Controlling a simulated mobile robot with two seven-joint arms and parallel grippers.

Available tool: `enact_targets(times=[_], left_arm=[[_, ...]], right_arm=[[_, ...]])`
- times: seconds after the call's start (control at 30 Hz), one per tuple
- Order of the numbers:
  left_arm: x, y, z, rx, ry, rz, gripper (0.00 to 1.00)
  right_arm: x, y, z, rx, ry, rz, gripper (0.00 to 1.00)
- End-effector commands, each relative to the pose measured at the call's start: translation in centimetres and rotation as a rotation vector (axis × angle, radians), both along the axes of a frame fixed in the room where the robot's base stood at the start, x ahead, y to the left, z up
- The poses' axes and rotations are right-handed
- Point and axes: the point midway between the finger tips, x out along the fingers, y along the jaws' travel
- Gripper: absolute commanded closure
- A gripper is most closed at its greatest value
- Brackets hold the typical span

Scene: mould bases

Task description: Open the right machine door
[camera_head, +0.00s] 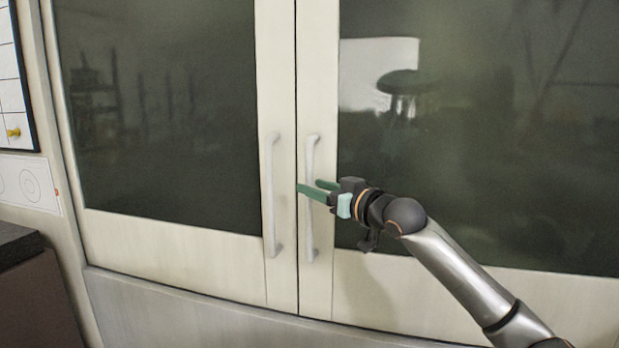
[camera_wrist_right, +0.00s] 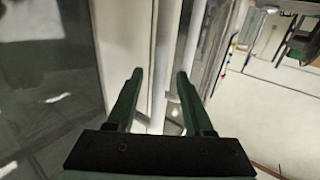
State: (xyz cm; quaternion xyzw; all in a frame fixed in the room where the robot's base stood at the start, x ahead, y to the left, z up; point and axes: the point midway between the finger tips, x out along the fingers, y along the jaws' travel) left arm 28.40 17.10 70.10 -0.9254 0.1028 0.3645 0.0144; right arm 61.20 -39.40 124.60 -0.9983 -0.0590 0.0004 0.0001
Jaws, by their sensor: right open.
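The right machine door (camera_head: 450,285) is shut, with a pale frame and a dark window. Its white vertical handle (camera_head: 310,225) stands by the middle seam. My right gripper (camera_head: 309,186), with green fingers, is open at about mid-height of this handle. In the head view one finger crosses in front of the handle and the other is just right of it. In the right wrist view the fingers (camera_wrist_right: 159,74) are apart, and a pale upright bar, apparently the handle (camera_wrist_right: 166,60), shows between them. Contact cannot be told. My left gripper is not in view.
The left machine door (camera_head: 180,245) is also shut, with its own handle (camera_head: 272,195) close beside the seam. A dark-topped counter (camera_head: 15,245) stands at the lower left. A board with a yellow knob (camera_head: 14,132) hangs at the left edge.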

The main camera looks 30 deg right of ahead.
Motion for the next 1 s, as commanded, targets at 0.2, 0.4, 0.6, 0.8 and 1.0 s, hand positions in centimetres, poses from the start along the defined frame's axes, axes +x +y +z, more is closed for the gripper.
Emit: enact_targets(times=[0.2,0.4,0.6,0.8,1.0], left_arm=[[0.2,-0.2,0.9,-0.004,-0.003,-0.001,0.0],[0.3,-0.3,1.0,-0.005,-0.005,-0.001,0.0],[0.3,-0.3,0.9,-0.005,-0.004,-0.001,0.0],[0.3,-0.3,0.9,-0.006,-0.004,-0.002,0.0],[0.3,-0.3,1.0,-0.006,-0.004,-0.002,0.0]], right_arm=[[2.0,0.2,0.1,0.001,-0.002,-0.001,0.48],[2.3,0.2,0.0,-0.002,-0.001,-0.001,0.48],[2.3,0.2,0.0,-0.001,-0.001,-0.001,0.52],[2.3,0.2,0.0,-0.001,0.0,-0.001,0.75],[2.3,0.2,0.0,0.0,0.0,-0.001,0.97]])
